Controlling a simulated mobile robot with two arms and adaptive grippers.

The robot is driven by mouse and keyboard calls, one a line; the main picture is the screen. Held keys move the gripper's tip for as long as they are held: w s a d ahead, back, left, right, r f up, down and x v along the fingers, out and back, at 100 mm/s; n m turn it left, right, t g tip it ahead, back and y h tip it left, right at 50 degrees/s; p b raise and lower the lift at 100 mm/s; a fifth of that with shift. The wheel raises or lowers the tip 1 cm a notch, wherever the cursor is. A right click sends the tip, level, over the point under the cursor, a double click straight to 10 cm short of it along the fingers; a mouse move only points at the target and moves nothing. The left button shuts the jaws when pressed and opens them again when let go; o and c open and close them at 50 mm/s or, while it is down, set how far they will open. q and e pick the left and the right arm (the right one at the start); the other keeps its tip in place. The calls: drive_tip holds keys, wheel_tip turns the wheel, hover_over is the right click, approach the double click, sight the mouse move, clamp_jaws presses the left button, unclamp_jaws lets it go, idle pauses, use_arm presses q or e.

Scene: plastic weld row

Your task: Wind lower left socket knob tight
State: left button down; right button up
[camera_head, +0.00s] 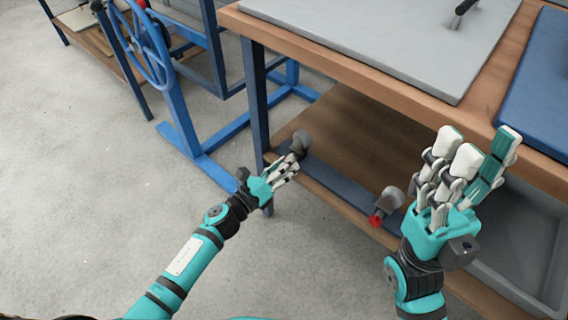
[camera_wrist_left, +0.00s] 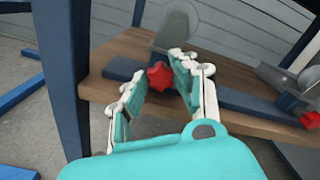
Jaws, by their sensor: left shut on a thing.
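The lower left socket (camera_head: 301,141) is a grey rounded fitting on the lower shelf's dark rail. Its red star-shaped knob (camera_wrist_left: 160,75) faces the left wrist camera; in the head view my fingers hide it. My left gripper (camera_head: 287,169) is at this socket, and its fingertips close around the knob from both sides in the left wrist view (camera_wrist_left: 165,84). My right gripper (camera_head: 475,165) is raised in front of the bench at the right, with its fingers extended, open and empty.
A second grey socket (camera_head: 389,198) with a red knob (camera_head: 376,218) sits further right on the rail (camera_head: 335,182). The wooden bench top (camera_head: 390,92) overhangs the shelf. A blue frame with a handwheel (camera_head: 150,55) stands left. A grey bin (camera_head: 525,245) is at right.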

use_arm(q)
drive_tip(key=c, duration=1)
unclamp_jaws()
drive_tip(key=shift+c, duration=0.2)
drive_tip(key=v, duration=1.2)
